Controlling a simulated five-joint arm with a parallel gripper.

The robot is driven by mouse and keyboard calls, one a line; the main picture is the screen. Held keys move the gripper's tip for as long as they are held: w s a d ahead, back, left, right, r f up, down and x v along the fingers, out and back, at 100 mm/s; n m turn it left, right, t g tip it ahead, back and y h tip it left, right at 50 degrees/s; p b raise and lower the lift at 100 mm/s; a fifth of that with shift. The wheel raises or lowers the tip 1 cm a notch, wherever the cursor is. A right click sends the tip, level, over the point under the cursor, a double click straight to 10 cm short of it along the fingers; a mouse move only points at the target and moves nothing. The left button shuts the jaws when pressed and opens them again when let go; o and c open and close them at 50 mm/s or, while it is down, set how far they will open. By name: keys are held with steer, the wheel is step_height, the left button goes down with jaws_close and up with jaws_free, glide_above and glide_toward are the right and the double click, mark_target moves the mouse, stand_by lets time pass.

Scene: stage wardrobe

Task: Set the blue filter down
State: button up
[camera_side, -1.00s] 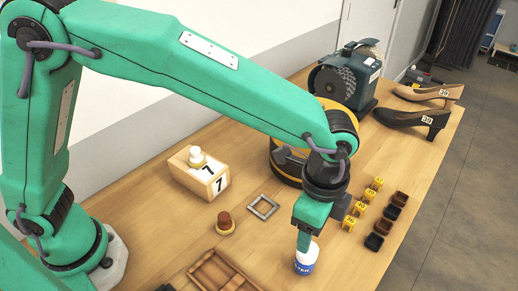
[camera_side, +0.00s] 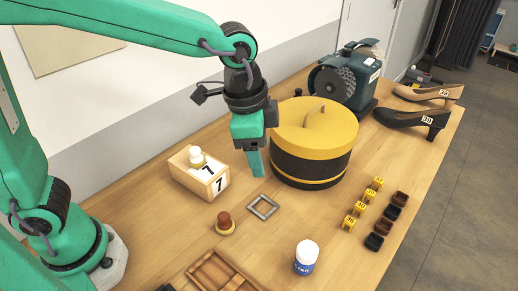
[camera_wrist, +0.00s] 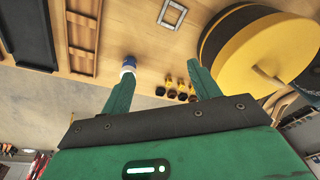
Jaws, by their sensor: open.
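The blue filter (camera_side: 305,262), a small cylinder with a white top and a blue lettered band, stands upright on the table near the front. It also shows in the wrist view (camera_wrist: 128,66), beyond the left fingertip and partly hidden by it. My gripper (camera_side: 257,165) is raised well behind and left of it, between the number box and the yellow drum. In the wrist view my gripper (camera_wrist: 162,70) has its two fingers spread, with nothing between them.
The wooden number box (camera_side: 196,178), yellow-black drum (camera_side: 318,130) and grey square frame (camera_side: 262,207) surround my gripper. A brown-red knob (camera_side: 225,222) and wooden tray (camera_side: 212,278) lie toward the front. Yellow numbered blocks (camera_side: 360,208) and dark cups (camera_side: 385,226) line the right.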

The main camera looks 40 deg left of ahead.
steer(key=s+a+r+n+t, duration=0.1)
steer(key=s+a+n, duration=0.2)
steer(key=a, duration=0.4)
steer(key=s+a+r+n+t, duration=0.1)
steer(key=s+a+n, duration=0.3)
steer(key=a, duration=0.2)
steer(key=s+a+r+n+t+y, duration=0.1)
steer(key=s+a+n+t, duration=0.1)
steer(key=a, duration=0.5)
steer(key=shift+s+a+n, duration=0.3)
steer(key=shift+s+n, duration=0.5)
steer(key=shift+s, duration=0.35)
